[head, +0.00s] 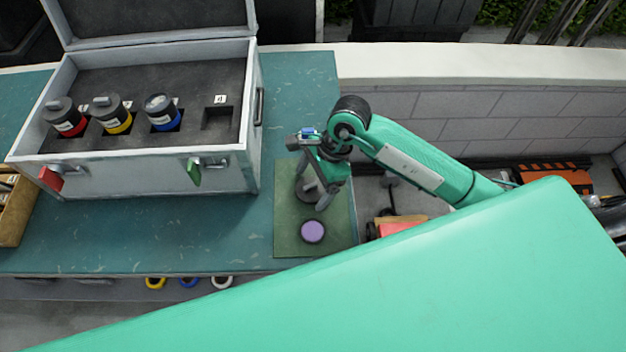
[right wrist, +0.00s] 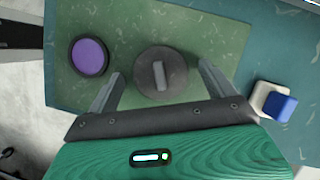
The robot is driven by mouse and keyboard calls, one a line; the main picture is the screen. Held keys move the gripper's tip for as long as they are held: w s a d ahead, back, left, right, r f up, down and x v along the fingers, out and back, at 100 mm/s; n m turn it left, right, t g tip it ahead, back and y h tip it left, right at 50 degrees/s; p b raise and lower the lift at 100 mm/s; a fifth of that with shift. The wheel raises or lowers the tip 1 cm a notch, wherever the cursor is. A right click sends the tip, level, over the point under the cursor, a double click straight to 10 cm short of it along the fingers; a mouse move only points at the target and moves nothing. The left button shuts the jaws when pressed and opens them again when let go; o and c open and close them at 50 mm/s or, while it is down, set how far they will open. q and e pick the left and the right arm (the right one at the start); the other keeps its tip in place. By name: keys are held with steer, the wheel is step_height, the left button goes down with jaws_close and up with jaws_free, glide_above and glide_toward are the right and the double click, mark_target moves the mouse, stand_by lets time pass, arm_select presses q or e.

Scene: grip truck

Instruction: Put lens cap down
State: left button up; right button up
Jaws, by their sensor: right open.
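A dark grey round cap with a raised bar across its top, which looks like the lens cap (right wrist: 160,73), lies on the green mat (right wrist: 215,58). In the head view the cap (head: 305,190) is partly hidden behind my right gripper (head: 322,192). In the right wrist view my right gripper (right wrist: 160,88) is open, its fingers on either side of the cap's near edge with gaps between. A purple disc with a dark rim (right wrist: 90,57) lies on the mat beside the cap; it also shows in the head view (head: 313,232). My left gripper is not in view.
An open grey case (head: 140,172) stands left on the teal table (head: 130,235). It holds dark cylinders with red (head: 68,122), yellow (head: 115,118) and blue (head: 163,115) bands, plus an empty slot (head: 218,119). A small blue-and-white object (right wrist: 275,102) sits near the mat.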

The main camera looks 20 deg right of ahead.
steer(key=shift+d+r, duration=0.15)
steer(key=shift+r, duration=0.25)
steer(key=b+v, duration=0.2)
steer(key=v, duration=0.5)
steer(key=shift+w+f, duration=0.1)
steer(key=shift+w, duration=0.05)
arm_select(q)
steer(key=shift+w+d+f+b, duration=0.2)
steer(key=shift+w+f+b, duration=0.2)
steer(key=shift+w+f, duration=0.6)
arm_select(e)
steer(key=v, duration=0.4)
steer(key=shift+r, duration=0.2)
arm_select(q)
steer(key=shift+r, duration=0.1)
